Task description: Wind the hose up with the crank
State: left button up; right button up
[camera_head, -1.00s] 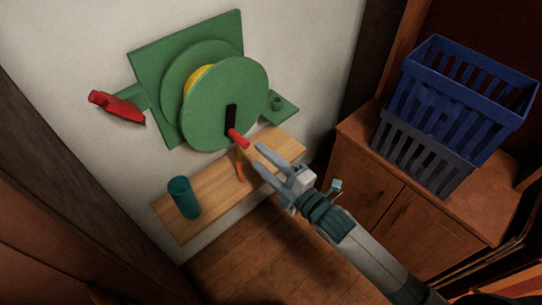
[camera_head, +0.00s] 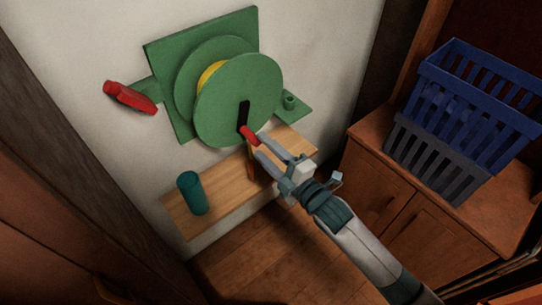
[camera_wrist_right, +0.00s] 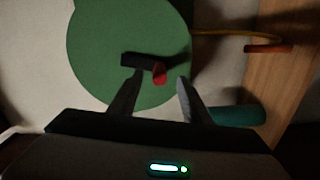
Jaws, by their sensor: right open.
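The green hose reel (camera_head: 240,100) is fixed to the wall, with a little yellow hose (camera_head: 210,75) showing between its discs. The crank has a black arm (camera_head: 244,113) and a red handle (camera_head: 250,135); the arm points down the front disc. My right gripper (camera_head: 262,146) is open, with its fingertips at the red handle. In the right wrist view the handle (camera_wrist_right: 158,73) lies between and slightly beyond the fingertips (camera_wrist_right: 156,88). Whether they touch is unclear. A yellow hose length (camera_wrist_right: 215,33) runs to an orange end piece (camera_wrist_right: 268,48). My left gripper is out of view.
A wooden shelf (camera_head: 226,190) below the reel carries a teal cup (camera_head: 193,193). A red nozzle-like piece (camera_head: 130,97) sits left of the reel. Blue (camera_head: 475,100) and grey (camera_head: 435,160) crates stand on a wooden cabinet (camera_head: 375,175) at the right.

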aim_at(243, 128)
jog(key=x, duration=0.3)
jog(key=shift+w+a+b, duration=0.1)
jog(key=shift+w+b, duration=0.1)
jog(key=shift+b, duration=0.15)
jog(key=shift+w+a, duration=0.25)
jog(key=shift+w, duration=0.05)
jog(key=shift+x, duration=1.2)
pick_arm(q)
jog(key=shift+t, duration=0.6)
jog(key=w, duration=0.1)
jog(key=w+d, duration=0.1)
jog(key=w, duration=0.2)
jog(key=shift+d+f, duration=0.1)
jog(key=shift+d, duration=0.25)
pick_arm(e)
jog(key=shift+r, duration=0.1)
jog(key=c, duration=1)
jog(key=shift+r, duration=0.1)
